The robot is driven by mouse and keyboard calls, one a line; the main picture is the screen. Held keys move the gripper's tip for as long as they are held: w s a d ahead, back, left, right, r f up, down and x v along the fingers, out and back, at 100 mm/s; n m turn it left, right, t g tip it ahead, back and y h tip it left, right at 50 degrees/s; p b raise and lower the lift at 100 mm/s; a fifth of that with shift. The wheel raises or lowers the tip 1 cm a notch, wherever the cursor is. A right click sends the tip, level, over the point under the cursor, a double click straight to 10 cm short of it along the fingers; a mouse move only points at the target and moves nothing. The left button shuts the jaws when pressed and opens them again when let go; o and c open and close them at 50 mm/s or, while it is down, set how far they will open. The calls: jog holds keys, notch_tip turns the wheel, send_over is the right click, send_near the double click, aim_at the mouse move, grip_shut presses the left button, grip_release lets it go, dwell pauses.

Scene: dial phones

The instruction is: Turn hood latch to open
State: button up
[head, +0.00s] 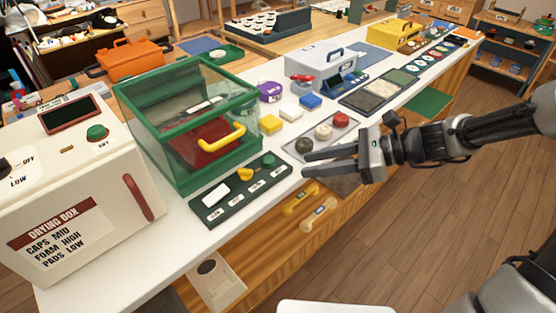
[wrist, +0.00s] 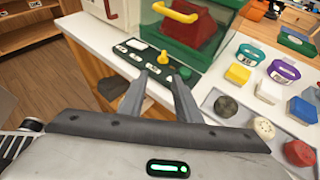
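My gripper (head: 304,165) is open and empty, right of the panel. In the wrist view my gripper (wrist: 161,76) points toward the yellow knob (wrist: 162,57), apart from it.
A cream drying box (head: 85,190) with a red handle stands left of the hood. A grey tray (head: 325,136) with round pucks lies right of the panel. Coloured blocks (head: 270,124) sit behind. The floor in front is clear.

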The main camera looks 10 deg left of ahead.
aim_at(246, 169)
jog(key=b+x, duration=0.1)
jog(key=x, duration=0.4)
jog(key=b+x, duration=0.2)
jog(key=x, duration=0.3)
jog(key=b+x, duration=0.2)
jog(key=x, duration=0.3)
jog(key=shift+w+a+r, duration=0.25)
jog(key=shift+w, duration=0.15)
jog(key=shift+b+x, duration=0.4)
jog(key=shift+x, duration=0.4)
jog(key=shift+w+r, duration=0.1)
jog(key=shift+r, duration=0.05)
grip_shut()
